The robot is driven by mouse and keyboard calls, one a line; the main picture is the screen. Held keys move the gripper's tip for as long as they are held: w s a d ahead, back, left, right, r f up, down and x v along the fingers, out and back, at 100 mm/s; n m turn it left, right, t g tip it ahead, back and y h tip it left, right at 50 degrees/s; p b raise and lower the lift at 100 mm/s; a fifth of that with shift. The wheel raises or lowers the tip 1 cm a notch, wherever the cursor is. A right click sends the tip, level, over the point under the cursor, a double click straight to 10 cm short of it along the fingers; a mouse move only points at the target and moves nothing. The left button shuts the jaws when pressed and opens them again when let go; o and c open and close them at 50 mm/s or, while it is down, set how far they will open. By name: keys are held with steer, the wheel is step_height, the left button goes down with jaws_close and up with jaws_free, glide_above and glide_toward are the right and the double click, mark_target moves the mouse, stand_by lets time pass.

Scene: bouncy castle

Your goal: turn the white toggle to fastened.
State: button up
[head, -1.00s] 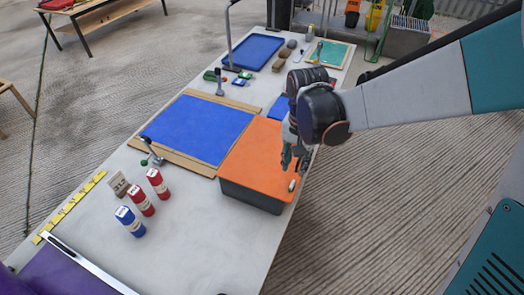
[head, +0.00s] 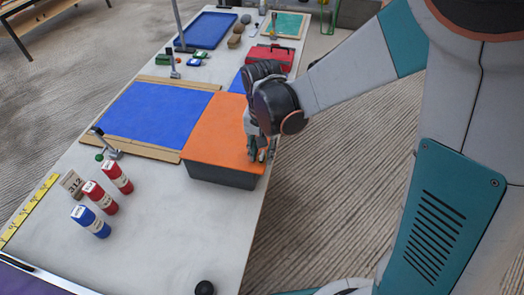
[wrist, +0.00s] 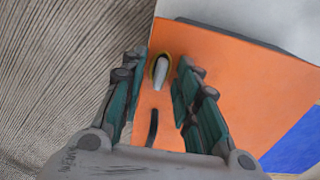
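The white toggle (wrist: 160,74) is a small pale lever in a dark oval ring with a yellowish edge. It sits near the edge of the orange top (head: 222,125) of a dark grey box (head: 215,174). My gripper (wrist: 159,64) is open, with one green-grey finger on each side of the toggle in the wrist view. I cannot tell whether either finger touches it. In the head view my gripper (head: 259,152) is low over the box's right front corner and largely hides the toggle. A dark curved mark (wrist: 152,128) shows on the orange top between the fingers.
A blue panel with wooden strips (head: 150,120) lies left of the box. Red bottles (head: 117,177) and a blue bottle (head: 90,221) stand at front left. A red case (head: 270,57) is behind my gripper. The table's right edge is close to the box.

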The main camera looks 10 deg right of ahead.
jaws_close()
steer(key=shift+n, duration=0.3)
steer(key=n, duration=1.1)
steer(key=shift+n, duration=0.3)
steer(key=n, duration=0.5)
steer(key=shift+n, duration=0.3)
jaws_free()
